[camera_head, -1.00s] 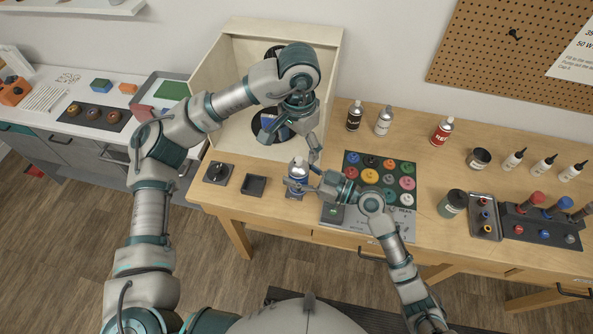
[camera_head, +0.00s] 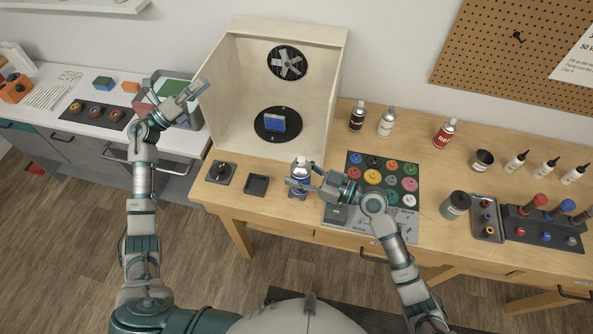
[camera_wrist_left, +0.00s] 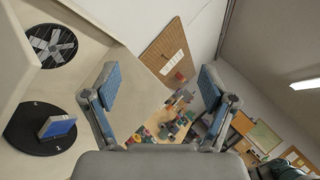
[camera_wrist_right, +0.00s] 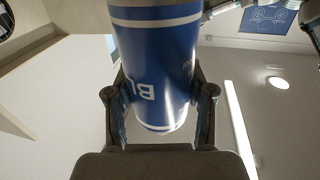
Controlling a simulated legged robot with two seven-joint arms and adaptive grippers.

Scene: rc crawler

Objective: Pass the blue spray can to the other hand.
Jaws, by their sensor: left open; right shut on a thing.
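The blue spray can (camera_head: 300,170) is upright at the front of the wooden bench, left of the colour palette board. My right gripper (camera_head: 303,184) is shut on it from the right. In the right wrist view the blue can (camera_wrist_right: 157,65) fills the space between the fingers (camera_wrist_right: 160,110), with part of its white lettering visible. Whether the can's base touches the bench is hard to tell. My left gripper (camera_head: 190,97) is raised at the left, in front of the spray booth's left side, well apart from the can. Its fingers (camera_wrist_left: 155,95) are spread and empty in the left wrist view.
The spray booth (camera_head: 225,100) holds a turntable with a blue block (camera_head: 275,122). A small black tray (camera_head: 257,185) lies left of the blue can.

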